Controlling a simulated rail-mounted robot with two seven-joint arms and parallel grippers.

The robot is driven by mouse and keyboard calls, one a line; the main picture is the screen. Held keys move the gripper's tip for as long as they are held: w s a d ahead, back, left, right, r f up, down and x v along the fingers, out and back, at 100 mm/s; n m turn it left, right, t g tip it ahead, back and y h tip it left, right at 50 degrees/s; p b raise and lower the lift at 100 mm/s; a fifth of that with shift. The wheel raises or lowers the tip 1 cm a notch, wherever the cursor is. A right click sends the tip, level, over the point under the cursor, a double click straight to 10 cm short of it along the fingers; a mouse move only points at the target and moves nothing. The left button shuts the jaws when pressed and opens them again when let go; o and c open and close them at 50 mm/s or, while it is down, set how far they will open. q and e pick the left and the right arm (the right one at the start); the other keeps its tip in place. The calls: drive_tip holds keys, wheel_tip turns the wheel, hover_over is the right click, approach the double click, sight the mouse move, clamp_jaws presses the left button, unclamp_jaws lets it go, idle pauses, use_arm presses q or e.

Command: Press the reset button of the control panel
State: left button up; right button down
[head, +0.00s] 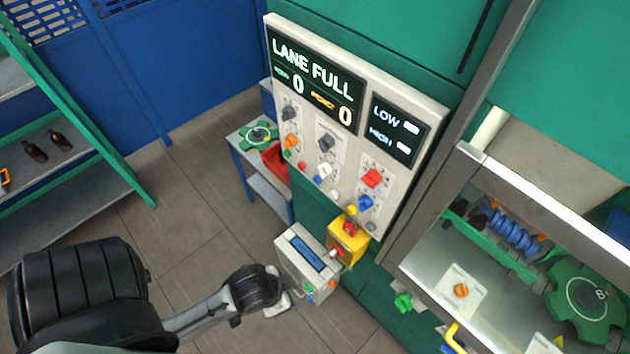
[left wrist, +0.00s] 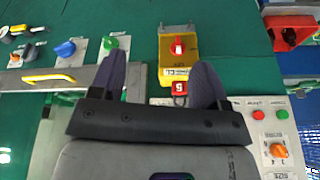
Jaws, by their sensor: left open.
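The large white control panel (head: 318,134) on the green wall reads LANE FULL and carries several coloured knobs and small buttons. Below it are a yellow box with a red control (head: 349,238) and a grey box with a blue screen (head: 304,262) and small coloured buttons. I cannot read which button is the reset. My left gripper (head: 284,302) is beside the grey box's lower front. In the left wrist view my left gripper (left wrist: 160,64) is open and empty, with the yellow box (left wrist: 178,52) and a small red tag between its fingers.
A machine bay with a metal frame (head: 470,172) and a blue spring is at right. A small table (head: 255,160) with a red bin (head: 275,164) stands behind. Amber bottles (head: 35,151) lie on a green-framed shelf at left. The tiled floor (head: 185,205) between is clear.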

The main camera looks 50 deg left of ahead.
use_arm(q)
drive_tip(key=shift+d, duration=0.2)
clamp_jaws()
drive_tip(key=shift+a, duration=0.15)
idle(1.0)
